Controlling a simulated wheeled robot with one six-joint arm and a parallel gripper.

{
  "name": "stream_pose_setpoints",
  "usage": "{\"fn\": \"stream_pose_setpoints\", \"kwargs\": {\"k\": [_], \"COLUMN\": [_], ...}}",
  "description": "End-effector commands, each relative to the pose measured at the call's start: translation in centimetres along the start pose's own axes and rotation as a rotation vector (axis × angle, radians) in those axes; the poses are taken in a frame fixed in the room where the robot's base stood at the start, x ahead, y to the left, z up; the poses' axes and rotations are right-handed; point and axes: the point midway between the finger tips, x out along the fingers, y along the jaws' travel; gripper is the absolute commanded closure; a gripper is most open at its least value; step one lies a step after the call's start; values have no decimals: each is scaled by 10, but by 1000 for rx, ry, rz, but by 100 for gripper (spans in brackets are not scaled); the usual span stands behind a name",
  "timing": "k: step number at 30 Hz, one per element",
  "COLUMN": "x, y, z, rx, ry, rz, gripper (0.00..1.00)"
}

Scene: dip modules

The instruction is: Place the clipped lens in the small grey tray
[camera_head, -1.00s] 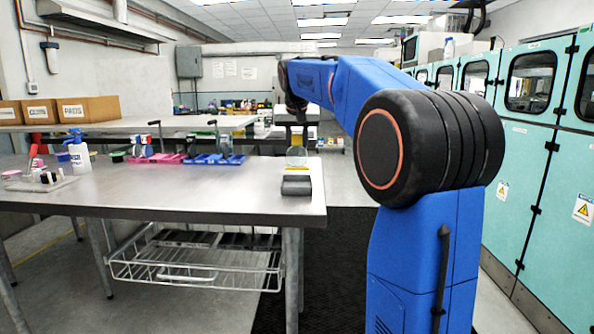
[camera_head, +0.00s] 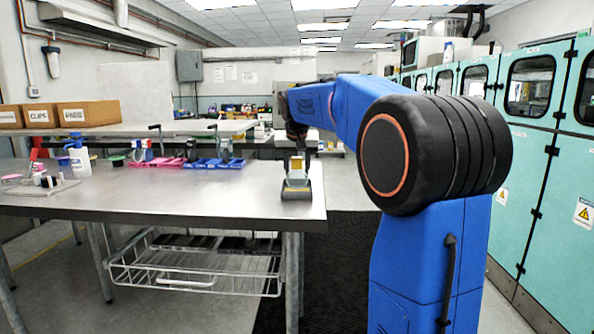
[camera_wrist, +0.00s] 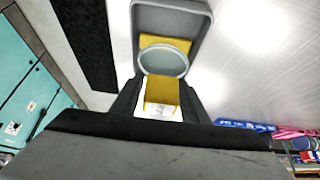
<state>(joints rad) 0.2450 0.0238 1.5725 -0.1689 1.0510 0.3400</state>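The clipped lens (camera_wrist: 163,61) is a round, pale clear disc in a yellow clip with a white label. My gripper (camera_wrist: 162,100) is shut on the clip, one dark finger on each side. In the head view the yellow clip (camera_head: 296,163) hangs below my gripper (camera_head: 297,135). The small grey tray (camera_head: 296,195) lies near the table's right front corner, directly under the lens. In the wrist view the tray (camera_wrist: 203,22) surrounds the far part of the lens and a yellow patch behind it. I cannot tell whether the lens touches the tray floor.
The metal table (camera_head: 200,195) is bare left of the tray. Blue bins (camera_head: 215,163), pink bins (camera_head: 165,162) and a spray bottle (camera_head: 79,158) stand farther left. The table's right edge is close to the tray. A wire basket (camera_head: 195,265) hangs below.

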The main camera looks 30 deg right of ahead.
Motion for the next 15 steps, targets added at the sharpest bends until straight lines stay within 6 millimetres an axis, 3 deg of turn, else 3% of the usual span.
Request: {"fn": "stream_pose_setpoints", "kwargs": {"k": [10,15], "x": [-1,-16], "y": [0,0], "z": [-1,-1], "rx": [0,0], "ry": [0,2], "rz": [0,-1], "gripper": [54,54]}}
